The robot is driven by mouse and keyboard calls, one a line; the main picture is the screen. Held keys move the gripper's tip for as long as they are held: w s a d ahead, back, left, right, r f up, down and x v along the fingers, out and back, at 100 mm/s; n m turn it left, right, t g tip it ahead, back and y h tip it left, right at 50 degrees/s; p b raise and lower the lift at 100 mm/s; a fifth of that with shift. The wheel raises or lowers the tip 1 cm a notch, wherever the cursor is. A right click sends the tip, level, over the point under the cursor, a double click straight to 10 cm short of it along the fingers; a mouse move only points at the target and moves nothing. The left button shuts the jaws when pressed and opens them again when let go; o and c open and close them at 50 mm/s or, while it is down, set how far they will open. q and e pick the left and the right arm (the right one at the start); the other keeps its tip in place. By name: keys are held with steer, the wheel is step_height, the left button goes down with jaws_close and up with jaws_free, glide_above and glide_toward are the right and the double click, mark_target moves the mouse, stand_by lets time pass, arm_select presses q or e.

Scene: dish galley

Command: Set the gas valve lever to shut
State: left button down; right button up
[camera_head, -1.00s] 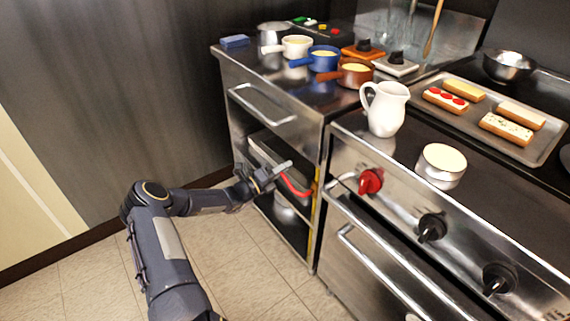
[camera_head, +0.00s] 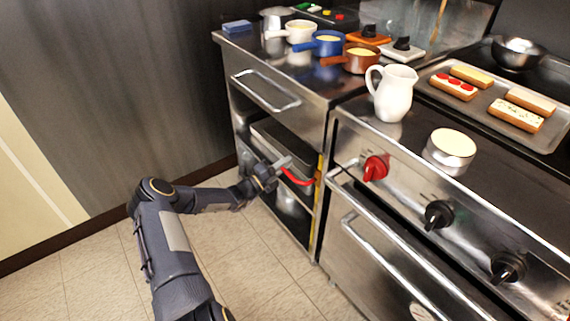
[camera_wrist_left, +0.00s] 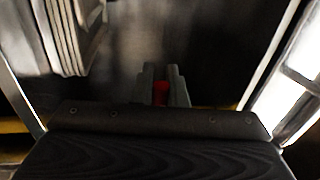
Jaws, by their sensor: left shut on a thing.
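The gas valve lever (camera_head: 298,178) is a red handle beside a yellow pipe (camera_head: 319,172), in the gap between the open-shelved counter and the stove. My left gripper (camera_head: 281,166) reaches it from the left and is shut on its free end. In the left wrist view, a bit of the red lever (camera_wrist_left: 160,93) shows between the two grey fingers (camera_wrist_left: 163,88). The rest of the lever is hidden there. My right gripper is not in view.
The steel counter (camera_head: 262,55) with a drawer handle (camera_head: 265,95) stands above the lever, with shelves below holding trays. The stove front to the right has a red knob (camera_head: 375,168), black knobs (camera_head: 438,214) and an oven handle (camera_head: 385,265). The tiled floor (camera_head: 250,265) is clear.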

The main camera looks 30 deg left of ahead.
arm_select(q)
steer(key=shift+f, duration=0.15)
steer(key=c, duration=1.5)
jaws_free()
steer(key=shift+o, duration=0.2)
steer(key=p+v, duration=0.1)
steer(key=v, duration=0.7)
steer(key=shift+a, duration=0.1)
